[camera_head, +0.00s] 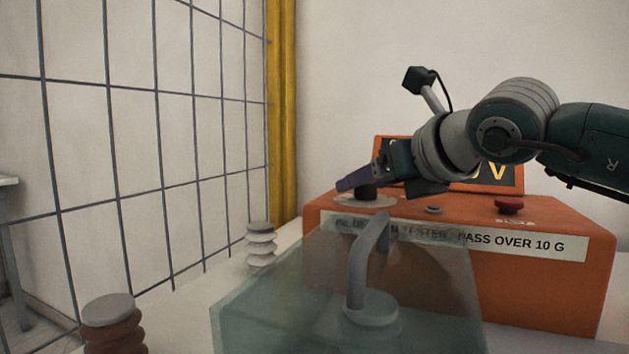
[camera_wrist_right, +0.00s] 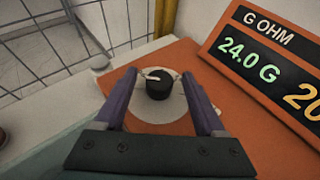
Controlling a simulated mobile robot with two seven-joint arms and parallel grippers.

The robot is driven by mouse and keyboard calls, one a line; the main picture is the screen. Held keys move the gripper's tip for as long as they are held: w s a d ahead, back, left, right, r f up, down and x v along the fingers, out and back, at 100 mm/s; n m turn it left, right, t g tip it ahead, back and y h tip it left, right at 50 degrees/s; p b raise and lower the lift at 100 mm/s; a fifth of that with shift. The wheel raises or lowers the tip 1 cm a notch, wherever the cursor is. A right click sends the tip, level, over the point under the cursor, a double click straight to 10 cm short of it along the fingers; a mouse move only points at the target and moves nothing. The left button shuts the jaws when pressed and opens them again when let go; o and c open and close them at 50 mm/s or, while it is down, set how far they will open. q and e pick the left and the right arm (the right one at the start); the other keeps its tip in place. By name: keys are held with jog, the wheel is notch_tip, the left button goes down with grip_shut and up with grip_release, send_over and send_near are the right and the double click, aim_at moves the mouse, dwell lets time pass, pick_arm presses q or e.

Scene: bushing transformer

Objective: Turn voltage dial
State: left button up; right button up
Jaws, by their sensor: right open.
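The voltage dial is a black knob with a light pointer on a pale round plate, on top of the orange tester box. In the head view the dial (camera_head: 366,193) is partly hidden by my right gripper (camera_head: 350,184). In the right wrist view the dial (camera_wrist_right: 159,86) sits between the tips of my open right gripper (camera_wrist_right: 160,80), with a gap on each side. The orange tester (camera_head: 450,280) has a white label on its front. Its display (camera_wrist_right: 262,62) reads "G OHM" and "24.0 G". My left gripper is not in view.
A red button (camera_head: 509,206) and a small grey button (camera_head: 433,209) are on the tester's top. A translucent case with a handle (camera_head: 358,270) stands in front. Ribbed insulators (camera_head: 261,245) stand left, near a wire fence (camera_head: 140,130) and yellow post (camera_head: 282,110).

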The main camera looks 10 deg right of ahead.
jog(key=shift+w+a+f, duration=0.15)
jog(key=shift+w+f, duration=0.1)
jog(key=shift+w, duration=0.25)
jog(key=shift+c, duration=0.2)
grip_shut()
